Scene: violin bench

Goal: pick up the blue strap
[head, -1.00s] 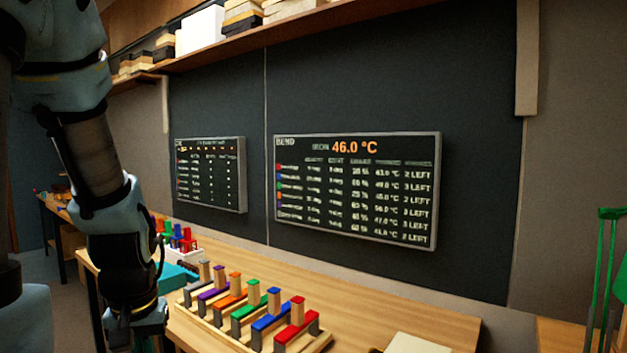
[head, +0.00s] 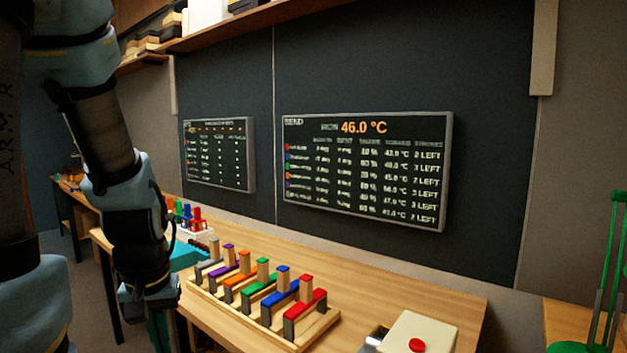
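A wooden rack (head: 236,318) on the bench holds a row of coloured pieces, grey, purple, orange, green, blue and red from left to right. The blue strap (head: 274,299) appears to be the blue piece in the rack, between the green piece (head: 256,290) and the red piece (head: 306,303). A wooden block with a blue top stands just behind it. My gripper (head: 157,328) hangs at the left, beyond the rack's left end and apart from the blue piece. Its fingers are dark and unclear, so its opening cannot be read.
A white box with a red button (head: 416,345) stands on the bench (head: 400,285) at the front right. A green stand (head: 612,270) is at the far right. Two wall screens hang behind.

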